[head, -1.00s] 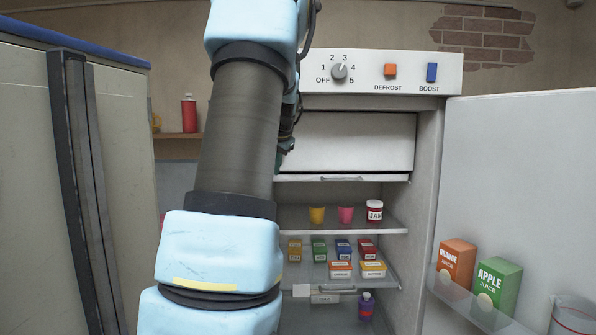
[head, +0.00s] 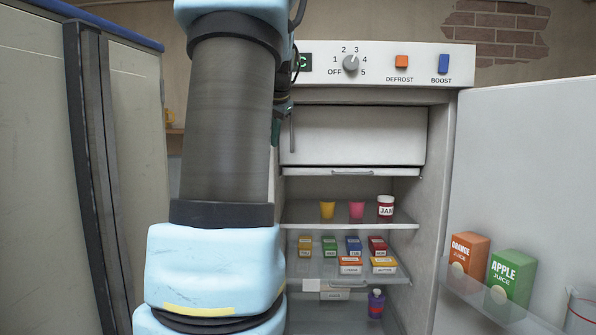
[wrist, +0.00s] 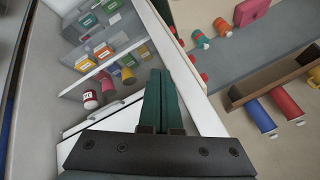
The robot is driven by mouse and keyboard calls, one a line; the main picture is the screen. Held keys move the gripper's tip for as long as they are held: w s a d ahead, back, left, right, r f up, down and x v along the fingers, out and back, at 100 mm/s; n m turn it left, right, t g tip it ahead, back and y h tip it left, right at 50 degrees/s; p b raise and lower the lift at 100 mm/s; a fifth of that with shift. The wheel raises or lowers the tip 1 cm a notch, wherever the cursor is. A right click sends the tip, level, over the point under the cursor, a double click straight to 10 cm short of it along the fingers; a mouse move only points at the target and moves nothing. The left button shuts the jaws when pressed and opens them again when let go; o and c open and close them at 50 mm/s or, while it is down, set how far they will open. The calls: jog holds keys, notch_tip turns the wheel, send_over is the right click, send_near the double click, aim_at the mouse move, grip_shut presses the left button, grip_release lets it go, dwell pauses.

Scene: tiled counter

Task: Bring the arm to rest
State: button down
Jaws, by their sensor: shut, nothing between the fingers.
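My gripper (wrist: 157,98) shows in the wrist view with its two dark green fingers together and nothing between them. The wrist picture is tilted, with the fridge shelves at the upper left and a counter and wall shelf to the right. In the head view my arm rises in front of the fridge's left side and hides part of it.
The fridge door (head: 530,160) stands open at the right, with an orange juice carton (head: 469,256) and an apple juice carton (head: 511,276) in its rack. Shelves hold cups, a jam jar (head: 385,206) and small boxes. A closed cabinet (head: 40,180) stands at the left.

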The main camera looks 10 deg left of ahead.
jog(key=s+d+f+n+g+h, duration=0.1)
jog(key=s+d+f, duration=0.35)
jog(key=f, duration=0.45)
jog(key=s+d+f+n+g+h, duration=0.1)
jog(key=s+d+f+g, duration=0.15)
jog(key=s+f, duration=0.5)
jog(key=s+d+f+g, duration=0.1)
jog(key=s+d+f, duration=0.1)
jog(key=s+f, duration=0.5)
jog(key=s+d+f+n, duration=0.1)
jog(key=s+d+f, duration=0.2)
jog(key=s+f, duration=0.4)
jog(key=shift+s+d+f+n+g+h, duration=0.15)
jog(key=shift+s+d+n+g+h, duration=0.2)
jog(key=shift+s, duration=0.4)
